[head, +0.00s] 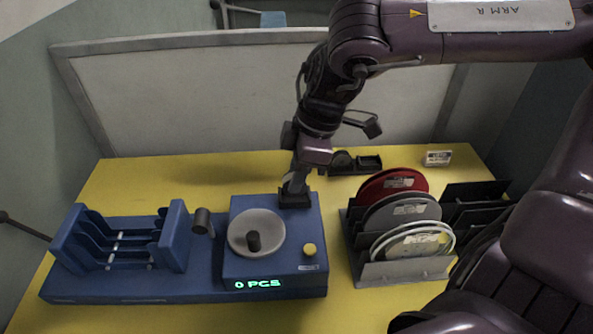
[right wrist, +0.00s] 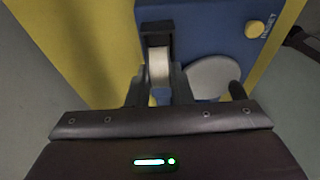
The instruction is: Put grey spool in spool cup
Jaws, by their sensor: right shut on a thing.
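My right gripper (head: 294,184) points down at the back right corner of the blue machine (head: 272,205). In the right wrist view, its two fingers (right wrist: 159,90) are shut on a pale grey spool (right wrist: 159,65). The spool sits within the outline of a small black cup (right wrist: 157,28), which also shows in the head view (head: 294,200) under the fingers. Whether the spool rests on the cup's floor cannot be told. In the head view the fingers mostly hide the spool. My left gripper is not in view.
The machine carries a grey round plate (head: 271,229) with a dark knob, a yellow button (head: 310,249) and a blue cradle (head: 75,240). A rack (head: 408,272) of red, grey and white reels stands to the right. A black tray (head: 370,163) lies behind. Yellow table shows back left.

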